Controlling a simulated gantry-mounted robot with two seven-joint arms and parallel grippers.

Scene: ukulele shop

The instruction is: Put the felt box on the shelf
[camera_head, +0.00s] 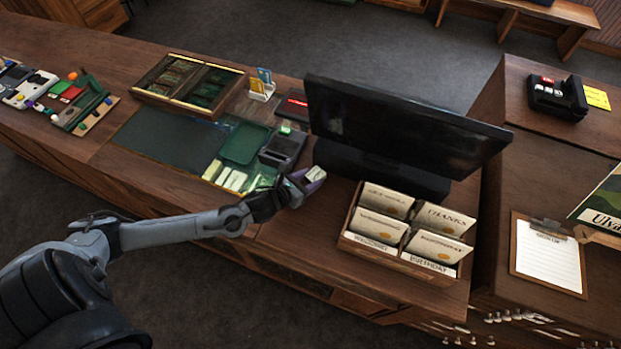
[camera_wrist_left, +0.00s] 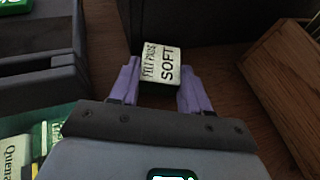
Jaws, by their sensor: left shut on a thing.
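The felt box (camera_head: 315,174) is small, with a white top and green side. In the left wrist view the felt box (camera_wrist_left: 161,66) shows the words "FELT PICKS" and "SOFT" between the purple fingers of my left gripper (camera_wrist_left: 158,82). My left gripper (camera_head: 306,182) is shut on it, over the counter in front of the dark monitor. I cannot tell how far it is above the wood. A dark stepped rack (camera_head: 283,152), possibly the shelf, stands just left of the gripper and holds a green box (camera_head: 286,128) at its back. My right gripper is not in view.
The monitor (camera_head: 398,125) stands close behind the gripper. A wooden card rack (camera_head: 352,240) is to the right. A green tray (camera_head: 244,143) and pale packets (camera_head: 229,178) lie left of the dark rack. A clipboard (camera_head: 547,255) lies far right.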

